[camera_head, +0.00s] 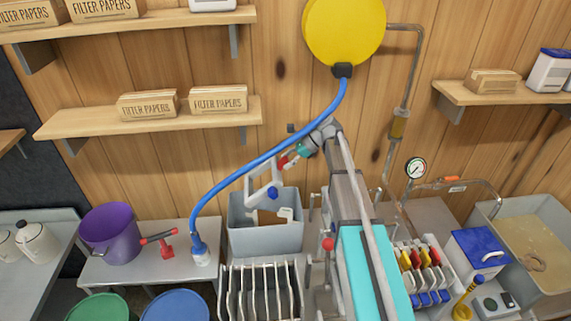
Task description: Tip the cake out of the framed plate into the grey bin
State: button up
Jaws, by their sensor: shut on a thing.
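My gripper (292,157) is shut on the framed plate (262,176), close to a red part at the plate's edge. The plate is pale with a blue knob and hangs tilted above the grey bin (262,239). The bin is an open box on the bench against the wooden wall. A pale piece (287,214) shows at the bin's opening; I cannot tell if it is the cake or part of the plate. No cake can be made out clearly on the plate's face. The bin's floor is hidden.
A rack of pale plates (260,290) stands in front of the bin. A blue hose (270,150) runs down across the view to a nozzle left of the bin. A purple bucket (110,233) stands left. A rack with colored handles (424,270) stands right.

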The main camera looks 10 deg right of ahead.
jog(key=shift+d+f+y+b, duration=0.45)
jog(key=shift+f+y+b, duration=0.15)
jog(key=shift+b, duration=0.45)
jog(key=shift+r, duration=0.1)
dwell(0.8)
notch_tip(320, 180, down, 3)
jog(key=b, duration=0.3)
jog(key=shift+s, duration=0.1)
dwell(0.4)
